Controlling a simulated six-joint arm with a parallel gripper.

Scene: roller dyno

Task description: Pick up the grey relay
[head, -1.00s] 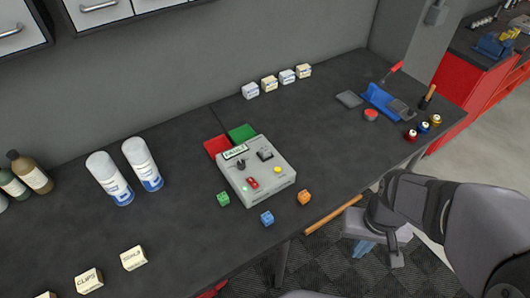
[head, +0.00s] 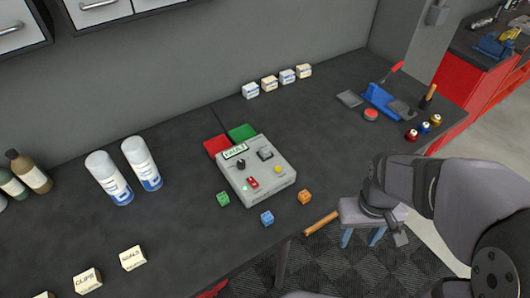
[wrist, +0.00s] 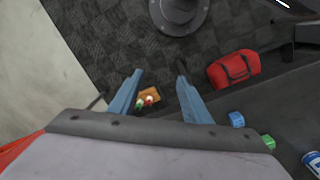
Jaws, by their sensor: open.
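A small grey block (head: 265,153), which may be the grey relay, sits on top of a light grey control box (head: 285,193); at this size I cannot tell it from a switch. My gripper (head: 361,238) is off the front edge of the bench, to the right of and below the box in the head view. Its two blue fingers are spread apart with nothing between them. In the wrist view my gripper (wrist: 159,70) points at the floor, and no grey relay shows there.
Green (head: 223,199), blue (head: 267,218) and orange (head: 304,197) cubes lie in front of the box. Red (head: 215,145) and green (head: 242,132) pads lie behind it. White spray cans (head: 142,164) stand left. A red bag (wrist: 233,68) shows in the wrist view.

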